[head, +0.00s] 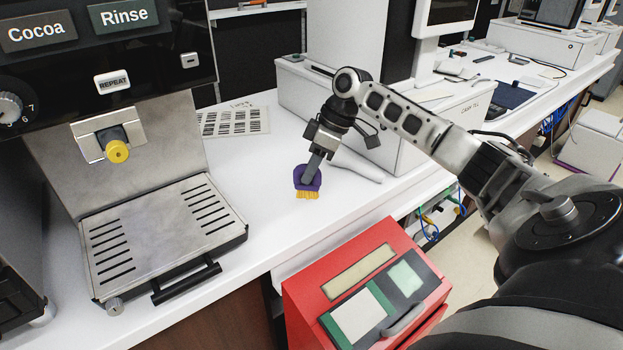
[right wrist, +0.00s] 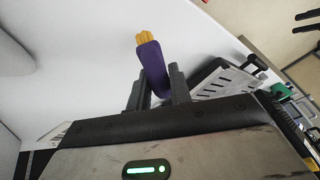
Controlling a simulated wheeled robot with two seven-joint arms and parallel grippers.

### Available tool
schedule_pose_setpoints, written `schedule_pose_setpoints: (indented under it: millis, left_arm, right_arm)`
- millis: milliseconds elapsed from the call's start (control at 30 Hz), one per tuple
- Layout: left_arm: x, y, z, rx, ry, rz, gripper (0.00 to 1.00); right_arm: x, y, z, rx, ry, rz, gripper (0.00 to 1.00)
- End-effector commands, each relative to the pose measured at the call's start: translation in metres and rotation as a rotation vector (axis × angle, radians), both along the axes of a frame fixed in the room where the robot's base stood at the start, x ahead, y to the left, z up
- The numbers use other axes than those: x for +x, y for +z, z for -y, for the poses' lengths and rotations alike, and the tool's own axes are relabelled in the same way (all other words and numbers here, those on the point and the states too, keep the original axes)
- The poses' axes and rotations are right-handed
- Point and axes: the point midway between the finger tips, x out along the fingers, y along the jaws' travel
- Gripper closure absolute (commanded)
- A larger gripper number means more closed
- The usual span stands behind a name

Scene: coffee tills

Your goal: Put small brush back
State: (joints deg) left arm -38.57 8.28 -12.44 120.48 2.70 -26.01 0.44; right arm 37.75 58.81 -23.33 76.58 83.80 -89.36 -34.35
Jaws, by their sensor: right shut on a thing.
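A small brush (head: 307,180) with a purple body and yellow bristles hangs from my right gripper (head: 314,162) in the head view, bristles pointing down. It is over the white counter (head: 262,218), close to its front edge; I cannot tell whether the bristles touch the surface. In the right wrist view the brush (right wrist: 150,65) sits between the two dark fingers of my right gripper (right wrist: 155,92), which are shut on it. My left gripper is not in view.
A coffee machine with a metal drip tray (head: 160,232) stands at the left. A printed sheet (head: 235,122) lies behind the brush. A white box (head: 290,90) stands behind the gripper. A red box (head: 345,270) with a screen is below the counter edge.

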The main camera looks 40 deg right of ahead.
Motion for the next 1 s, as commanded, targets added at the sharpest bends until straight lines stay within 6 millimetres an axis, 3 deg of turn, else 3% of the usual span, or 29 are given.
schedule_pose_setpoints:
  millis: [200, 533, 567, 600, 1000]
  left_arm:
    - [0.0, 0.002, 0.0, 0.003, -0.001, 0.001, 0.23]
    - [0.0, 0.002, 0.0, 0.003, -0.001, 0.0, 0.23]
    - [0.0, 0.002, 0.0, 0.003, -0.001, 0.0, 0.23]
    - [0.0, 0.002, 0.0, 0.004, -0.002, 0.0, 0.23]
    - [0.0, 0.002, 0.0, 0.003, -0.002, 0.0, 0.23]
  right_arm:
    - [-0.001, -0.029, 0.0, 0.0, 0.001, -0.001, 0.98]
    - [-0.001, -0.032, 0.0, 0.0, 0.0, 0.0, 0.98]
    - [-0.001, -0.032, 0.0, 0.0, 0.0, 0.0, 0.71]
    - [-0.001, -0.032, 0.0, 0.0, 0.0, 0.0, 0.6]
    - [-0.001, -0.025, 0.002, -0.001, -0.001, 0.002, 0.58]
